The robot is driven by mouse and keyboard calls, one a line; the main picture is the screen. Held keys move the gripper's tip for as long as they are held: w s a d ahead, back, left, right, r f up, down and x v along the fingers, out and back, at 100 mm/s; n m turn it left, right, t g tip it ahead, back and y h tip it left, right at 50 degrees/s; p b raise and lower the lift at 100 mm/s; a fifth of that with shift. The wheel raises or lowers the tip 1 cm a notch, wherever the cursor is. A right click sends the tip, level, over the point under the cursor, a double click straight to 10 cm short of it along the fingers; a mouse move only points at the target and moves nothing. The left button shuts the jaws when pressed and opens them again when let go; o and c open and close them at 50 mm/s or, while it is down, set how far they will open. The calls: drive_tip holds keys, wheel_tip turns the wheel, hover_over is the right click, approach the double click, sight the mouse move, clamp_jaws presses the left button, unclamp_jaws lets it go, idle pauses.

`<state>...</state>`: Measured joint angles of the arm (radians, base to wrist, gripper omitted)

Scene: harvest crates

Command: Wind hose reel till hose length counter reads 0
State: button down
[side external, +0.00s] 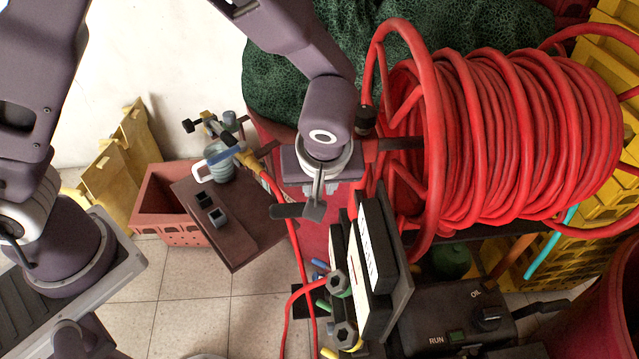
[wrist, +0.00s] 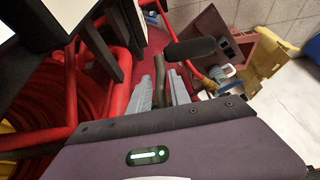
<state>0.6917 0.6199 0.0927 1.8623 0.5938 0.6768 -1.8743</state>
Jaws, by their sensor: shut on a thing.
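A large coil of red hose (side external: 500,135) is wound on the reel at right in the side view; the coil also shows in the wrist view (wrist: 40,95). A crank with a black grip (side external: 288,211) hangs at my gripper (side external: 321,184). In the wrist view the crank's black grip (wrist: 190,48) sticks out just beyond my gripper (wrist: 160,88), whose grey fingers are closed on the crank's dark stem. Boxes with white, dark-edged faces (side external: 366,250) stand beside the reel. I cannot read a counter number in either view.
A control box (side external: 460,318) marked RUN and OIL stands at front right. A red crate (side external: 160,205) with a brown board (side external: 235,232) leaning on it is left of the crank. Red hose lines (side external: 297,250) run down below my gripper.

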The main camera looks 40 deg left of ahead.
drive_tip(key=shift+w+a+f+t+y, duration=0.2)
drive_tip(key=shift+w+a+t+y, duration=0.1)
drive_tip(key=shift+t+y, duration=0.3)
drive_tip(key=c, duration=1.2)
unclamp_jaws()
